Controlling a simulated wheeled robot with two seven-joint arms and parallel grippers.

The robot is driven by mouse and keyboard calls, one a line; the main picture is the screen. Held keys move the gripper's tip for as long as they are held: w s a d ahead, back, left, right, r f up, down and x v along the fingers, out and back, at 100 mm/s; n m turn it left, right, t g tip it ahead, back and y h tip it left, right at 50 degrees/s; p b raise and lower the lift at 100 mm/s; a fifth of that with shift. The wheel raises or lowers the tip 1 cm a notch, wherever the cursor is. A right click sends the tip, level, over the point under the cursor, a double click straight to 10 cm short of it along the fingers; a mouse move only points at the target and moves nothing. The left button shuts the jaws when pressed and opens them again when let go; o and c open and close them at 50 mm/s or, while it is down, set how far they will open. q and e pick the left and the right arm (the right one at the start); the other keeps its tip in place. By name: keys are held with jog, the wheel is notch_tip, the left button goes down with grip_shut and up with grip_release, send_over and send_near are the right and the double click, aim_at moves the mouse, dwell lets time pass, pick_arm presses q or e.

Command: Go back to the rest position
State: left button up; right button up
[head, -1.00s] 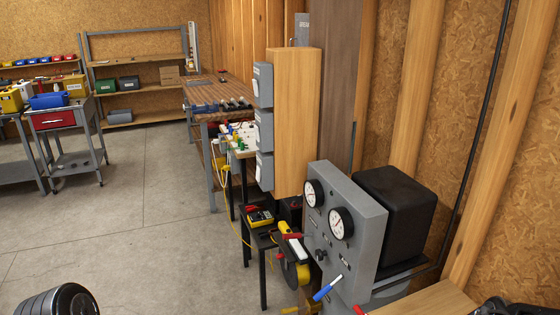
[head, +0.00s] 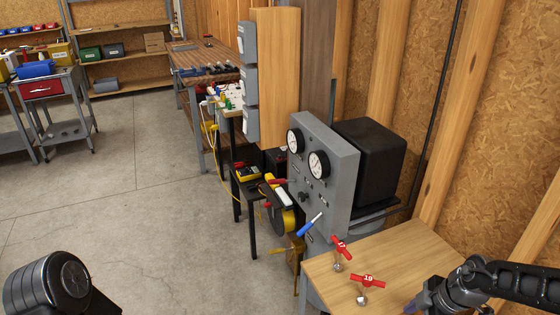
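My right arm comes in at the lower right, over the near edge of a wooden table (head: 402,247). Its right gripper (head: 416,303) is only partly visible at the bottom edge, and its fingers cannot be made out. My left arm shows only as a dark rounded link at the lower left; the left gripper is out of view. Two red-handled pieces, marked 17 (head: 341,246) and 19 (head: 367,281), stand on the table, apart from my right arm.
A grey gauge panel (head: 325,172) with a blue lever (head: 309,225) stands behind the table, beside a black box (head: 370,160). A small black stand (head: 249,186) holds a yellow meter. A red-drawer cart (head: 44,91) is far left. The concrete floor at left centre is clear.

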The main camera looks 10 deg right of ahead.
jog(key=s+d+f+n+h, duration=0.4)
jog(key=d+f+n, duration=0.4)
jog(key=n, duration=0.7)
notch_tip(320, 180, down, 3)
jog(key=w+a+n+b, duration=0.1)
jog(key=n, duration=0.8)
jog(key=w+a+f+n+t+y+b, duration=0.1)
jog(key=a+f+n, duration=0.3)
jog(key=a+n, duration=0.25)
jog(key=w+a+f+n+t+y, duration=0.1)
jog(key=a+f+n, duration=0.2)
jog(key=a+n, duration=0.4)
jog(key=s+a+f+n+g+y, duration=0.1)
jog(key=s+a+f+n, duration=0.1)
jog(key=s+a+n, duration=0.2)
jog(key=s+a+f+n+g+y+b, duration=0.1)
jog(key=s+a+f+n+g, duration=0.1)
jog(key=a+n, duration=0.6)
jog(key=s+a+f+n+g+y+b, duration=0.1)
jog(key=s+a+f+n, duration=0.3)
jog(key=a, duration=0.6)
jog(key=s+n, duration=0.2)
jog(key=n, duration=0.1)
jog(key=shift+f+y, duration=0.25)
jog(key=shift+y, duration=0.05)
jog(key=shift+s, duration=0.1)
